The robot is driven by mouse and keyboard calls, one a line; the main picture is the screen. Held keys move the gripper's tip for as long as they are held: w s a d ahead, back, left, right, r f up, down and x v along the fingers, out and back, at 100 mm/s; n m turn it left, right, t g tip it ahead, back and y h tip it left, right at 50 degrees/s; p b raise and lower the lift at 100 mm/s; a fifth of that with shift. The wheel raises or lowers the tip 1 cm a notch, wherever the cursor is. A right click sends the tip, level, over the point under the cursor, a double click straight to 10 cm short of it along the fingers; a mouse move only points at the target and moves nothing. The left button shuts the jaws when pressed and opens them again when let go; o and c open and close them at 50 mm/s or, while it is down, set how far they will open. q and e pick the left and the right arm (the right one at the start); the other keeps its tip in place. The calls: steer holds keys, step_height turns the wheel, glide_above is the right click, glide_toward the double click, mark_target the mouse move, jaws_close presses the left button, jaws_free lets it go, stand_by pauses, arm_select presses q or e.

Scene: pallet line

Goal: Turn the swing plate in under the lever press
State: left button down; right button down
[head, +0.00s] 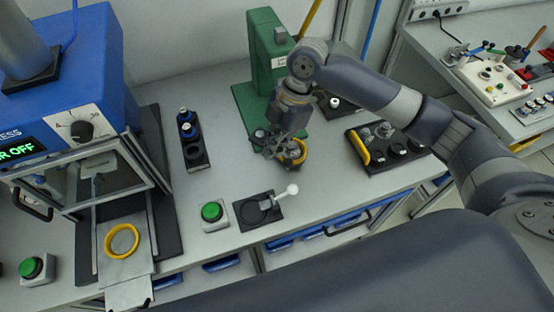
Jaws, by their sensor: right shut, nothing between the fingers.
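The green lever press (265,55) stands at the back middle of the bench. Its yellow lever (311,15) rises to the upper right. A yellow ring (302,153) shows in front of the press, low by the bench, and seems to belong to the swing plate. The plate itself is mostly hidden behind my gripper, so its exact angle cannot be told. My right gripper (281,150) is shut and empty, pointing down right at the ring's left side; whether it touches cannot be told. My left gripper is not in view.
A blue press (70,75) with a yellow ring on its pulled-out slide (125,262) stands left. A black holder (194,155), a green button (211,212) and a white-knobbed black fixture (258,215) are in front. A black parts tray (375,165) lies right.

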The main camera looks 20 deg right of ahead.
steer(key=p+x, duration=0.3)
steer(key=x, duration=0.7)
steer(key=d, duration=0.1)
steer(key=p, duration=0.1)
steer(key=d, duration=0.1)
steer(key=shift+w+d+r+p, duration=0.3)
steer(key=shift+w+d+r, duration=0.05)
steer(key=shift+w+r, duration=0.05)
steer(key=shift+d, duration=0.7)
steer(key=shift+w+a, duration=0.1)
